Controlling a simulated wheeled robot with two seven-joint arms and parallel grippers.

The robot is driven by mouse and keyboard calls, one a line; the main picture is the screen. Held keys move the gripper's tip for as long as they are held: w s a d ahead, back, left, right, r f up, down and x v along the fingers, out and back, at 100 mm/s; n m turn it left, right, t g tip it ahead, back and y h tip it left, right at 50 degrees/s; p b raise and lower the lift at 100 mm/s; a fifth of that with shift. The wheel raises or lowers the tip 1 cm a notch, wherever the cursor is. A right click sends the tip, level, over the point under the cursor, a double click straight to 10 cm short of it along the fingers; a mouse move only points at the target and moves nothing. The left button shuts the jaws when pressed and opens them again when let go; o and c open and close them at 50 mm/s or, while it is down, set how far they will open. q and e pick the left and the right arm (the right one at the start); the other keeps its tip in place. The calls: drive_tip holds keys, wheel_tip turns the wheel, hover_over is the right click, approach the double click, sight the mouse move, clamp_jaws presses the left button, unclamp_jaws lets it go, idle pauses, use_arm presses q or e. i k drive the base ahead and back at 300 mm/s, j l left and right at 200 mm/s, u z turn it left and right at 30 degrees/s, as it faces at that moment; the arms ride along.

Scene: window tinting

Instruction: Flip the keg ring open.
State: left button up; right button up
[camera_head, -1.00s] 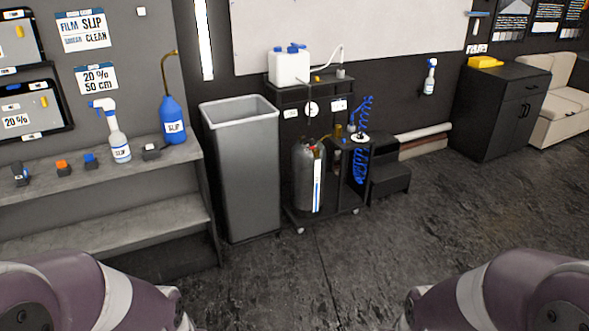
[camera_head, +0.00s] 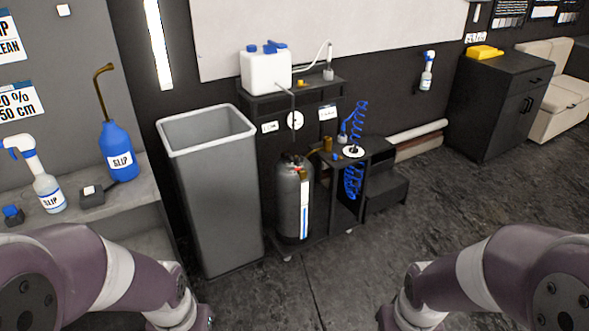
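The keg (camera_head: 291,205) is a dark grey cylinder with a white and blue strip down its front. It stands upright on the low base of a black wheeled cart, right of the tall grey bin. Its top (camera_head: 296,163) has small red and brass-coloured parts. The ring is too small to tell, and so is whether it is open. Both my arms show at the bottom corners, well short of the keg. Neither gripper's fingers are in view.
The grey bin (camera_head: 207,200) stands close to the keg's left. The cart (camera_head: 330,232) holds a white canister (camera_head: 265,72) and a blue coiled hose (camera_head: 352,180). A shelf with a blue SLIP bottle (camera_head: 117,152) is at left. The floor (camera_head: 345,285) in front is clear.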

sight(301, 168)
drive_tip(key=i+j+z, duration=0.15)
drive_tip(key=i, duration=3)
